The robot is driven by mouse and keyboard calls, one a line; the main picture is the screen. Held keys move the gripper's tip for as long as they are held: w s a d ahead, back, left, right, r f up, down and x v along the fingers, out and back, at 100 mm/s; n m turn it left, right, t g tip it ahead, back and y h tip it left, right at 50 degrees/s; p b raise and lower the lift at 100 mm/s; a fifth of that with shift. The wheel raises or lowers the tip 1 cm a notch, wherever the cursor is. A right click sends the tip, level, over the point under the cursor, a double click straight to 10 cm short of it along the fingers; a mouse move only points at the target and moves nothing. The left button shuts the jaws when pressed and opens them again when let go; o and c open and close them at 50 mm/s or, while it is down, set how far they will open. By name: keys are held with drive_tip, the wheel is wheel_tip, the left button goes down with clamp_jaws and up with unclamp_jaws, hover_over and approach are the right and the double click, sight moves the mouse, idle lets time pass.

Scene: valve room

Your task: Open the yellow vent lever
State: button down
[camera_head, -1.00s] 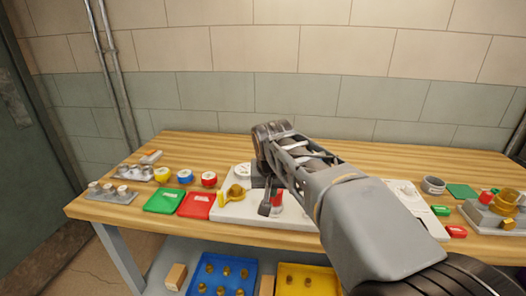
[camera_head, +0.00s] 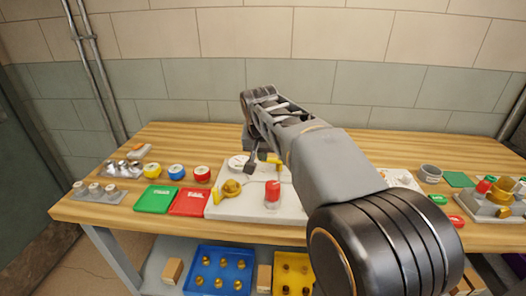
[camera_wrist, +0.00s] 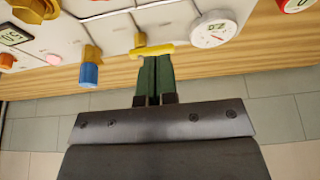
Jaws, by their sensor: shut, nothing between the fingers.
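The yellow vent lever (camera_wrist: 153,50) is a flat bar on a yellow stem, lying crosswise in the wrist view. It stands on a pale panel (camera_head: 240,211) on the bench. In the head view, a yellow part of the lever (camera_head: 274,160) shows beside my arm. My gripper (camera_wrist: 154,58) is shut and empty, its dark green fingertips right at the bar's near edge. I cannot tell whether they touch it. The arm hides part of the panel in the head view.
A round white gauge (camera_wrist: 213,28) sits close beside the lever. A blue-tipped yellow fitting (camera_wrist: 89,66) is on its other side. A red-capped post (camera_head: 272,190) and a brass valve with yellow handle (camera_head: 230,188) stand on the panel's front. The wall (camera_head: 210,90) rises behind the bench.

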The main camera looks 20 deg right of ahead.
sight(273, 160)
drive_tip(key=x, duration=0.6)
drive_tip(key=shift+w+f+b, duration=0.1)
drive_tip(key=shift+f+b, duration=0.3)
drive_tip(key=w, duration=0.1)
drive_tip(key=w+d, duration=0.1)
drive_tip(key=shift+w+d, duration=0.55)
drive_tip(key=shift+w, duration=0.25)
drive_tip(key=shift+w+d+p, duration=0.1)
drive_tip(key=shift+p, duration=0.3)
